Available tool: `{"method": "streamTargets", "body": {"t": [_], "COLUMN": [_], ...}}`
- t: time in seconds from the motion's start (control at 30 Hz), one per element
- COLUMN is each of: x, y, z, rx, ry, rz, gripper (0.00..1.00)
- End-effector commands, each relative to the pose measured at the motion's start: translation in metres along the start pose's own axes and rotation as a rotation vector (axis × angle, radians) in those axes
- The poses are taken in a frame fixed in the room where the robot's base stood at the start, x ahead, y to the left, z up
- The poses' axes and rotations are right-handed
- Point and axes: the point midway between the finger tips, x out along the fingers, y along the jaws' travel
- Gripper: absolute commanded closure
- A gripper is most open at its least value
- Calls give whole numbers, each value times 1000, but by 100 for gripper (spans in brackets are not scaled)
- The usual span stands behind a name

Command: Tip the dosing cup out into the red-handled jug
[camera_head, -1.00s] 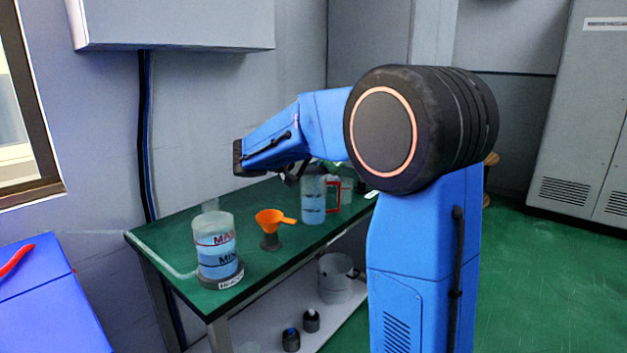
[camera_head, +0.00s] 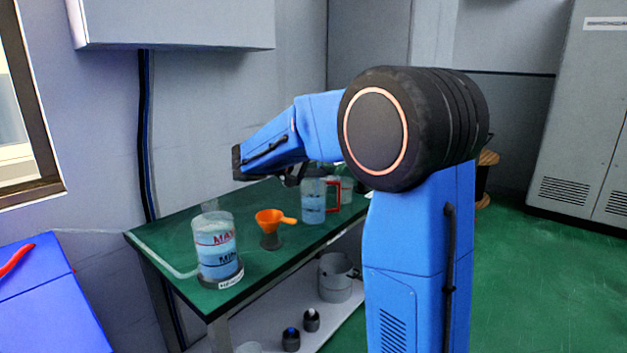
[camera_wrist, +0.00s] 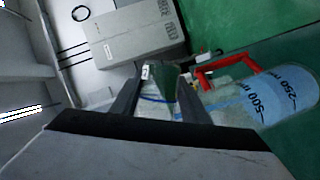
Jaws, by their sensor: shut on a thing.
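The red-handled jug (camera_head: 313,209) stands upright on the green bench, holding blue liquid. In the wrist view the jug (camera_wrist: 272,104) lies to the right of my gripper, with its 500 and 250 marks and red handle showing. My gripper (camera_wrist: 158,88) is shut on the dosing cup (camera_wrist: 160,100), a clear cup with a blue line across it. The cup is beside the jug in that view, apart from its body. In the head view my arm hides most of the gripper, and the cup is hard to make out. I cannot tell how full the cup is.
A large beaker marked MAX and MIN (camera_head: 217,258) stands at the bench's near left. An orange funnel (camera_head: 270,216) sits between it and the jug. Another clear vessel (camera_head: 346,189) stands behind the jug. A grey bucket (camera_head: 335,280) is on the lower shelf.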

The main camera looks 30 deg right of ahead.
Motion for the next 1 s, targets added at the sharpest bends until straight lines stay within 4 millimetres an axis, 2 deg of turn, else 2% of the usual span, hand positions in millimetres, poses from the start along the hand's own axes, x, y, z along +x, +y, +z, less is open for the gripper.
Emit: {"method": "streamTargets", "body": {"t": [1.0], "x": [-1], "y": [4], "z": [-3], "rx": [-103], "ry": [0], "rz": [43], "gripper": [84]}}
